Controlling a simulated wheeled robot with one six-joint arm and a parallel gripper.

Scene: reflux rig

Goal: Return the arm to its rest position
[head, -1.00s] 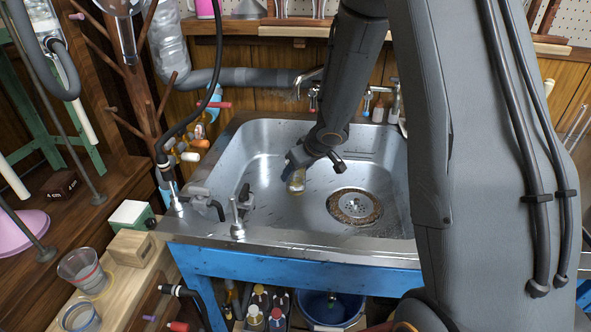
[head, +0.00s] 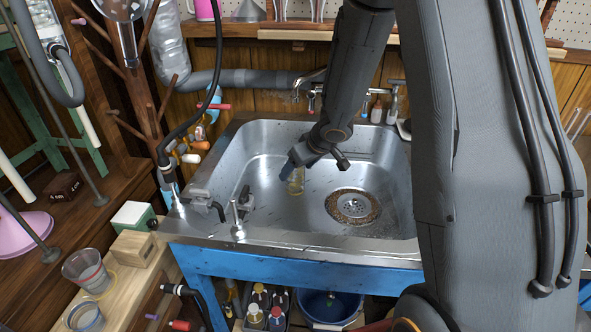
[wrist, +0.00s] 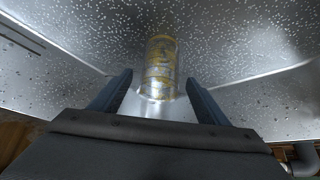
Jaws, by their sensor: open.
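My gripper (head: 293,172) hangs over the steel sink (head: 270,215), at the end of my arm in the head view. In the wrist view my gripper (wrist: 158,98) is open, with its two fingers wide apart. A clear glass piece with a yellowish stain (wrist: 161,68) shows just beyond and between the fingertips, with no finger on it. The same glass piece (head: 297,182) is inside the sink in the head view, partly behind the fingers. I cannot tell exactly how it is supported.
A tap (head: 309,80) stands at the sink's back. A black clamp (head: 246,197) is at its left side. A wooden peg stand (head: 150,110) rises to the left. A beaker (head: 86,270) stands front left. The right of the basin, around the drain (head: 352,205), is clear.

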